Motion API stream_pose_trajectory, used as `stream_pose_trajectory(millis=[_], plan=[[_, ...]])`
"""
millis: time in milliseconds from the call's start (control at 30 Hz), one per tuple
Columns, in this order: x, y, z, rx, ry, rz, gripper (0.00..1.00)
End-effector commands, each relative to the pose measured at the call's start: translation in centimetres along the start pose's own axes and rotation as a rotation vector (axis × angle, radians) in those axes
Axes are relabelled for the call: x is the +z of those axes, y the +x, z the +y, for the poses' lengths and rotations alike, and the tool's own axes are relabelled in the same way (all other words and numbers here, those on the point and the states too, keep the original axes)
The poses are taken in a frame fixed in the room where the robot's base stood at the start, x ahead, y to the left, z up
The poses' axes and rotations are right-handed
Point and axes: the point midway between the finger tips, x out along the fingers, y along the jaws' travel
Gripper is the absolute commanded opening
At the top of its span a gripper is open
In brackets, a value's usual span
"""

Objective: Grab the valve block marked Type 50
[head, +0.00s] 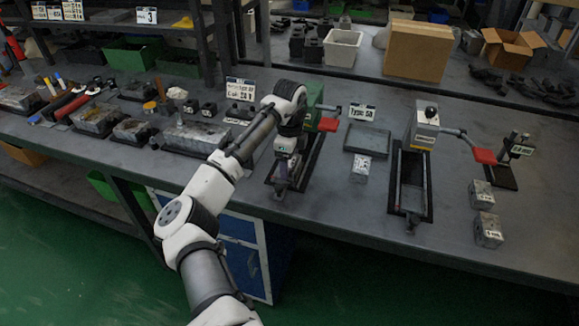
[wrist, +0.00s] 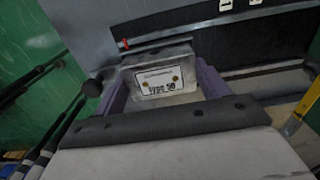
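The valve block (wrist: 160,78) is a grey metal block with a white label reading Type 50, in the middle of the wrist view. My gripper (wrist: 162,84) has its purple fingers along the block's left and right sides, with no clear gap, so it looks shut on it. In the head view my gripper (head: 284,163) is over the left fixture (head: 305,165), and the block in it is too small to make out there. A similar labelled block (head: 360,169) stands right of the gripper, below a Type 50 sign (head: 362,113) and a shallow tray (head: 367,140).
A second fixture (head: 410,185) with a red-handled lever stands to the right. Two more blocks (head: 482,194) (head: 488,230) sit near the bench's right end. Metal parts crowd the left. A cardboard box (head: 417,52) is at the back. Bare bench lies between the fixtures' front ends.

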Motion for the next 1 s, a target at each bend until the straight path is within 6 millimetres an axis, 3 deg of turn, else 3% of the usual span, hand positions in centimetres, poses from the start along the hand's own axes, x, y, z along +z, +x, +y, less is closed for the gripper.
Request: stream_pose_trajectory(millis=[33,300,567,733,867,1000], plan=[[0.0,0.0,0.0,0.0,0.0,0.0,0.67],[0.0,-0.1,0.0,-0.002,0.0,0.0,0.32],[0.0,-0.3,-0.1,-0.002,0.0,-0.001,0.32],[0.0,-1.6,-0.1,-0.004,0.0,-0.002,0.32],[0.0,-3.8,-0.1,-0.005,0.001,-0.002,0.32],[0.0,-7.7,-0.1,-0.007,0.0,-0.004,0.32]])
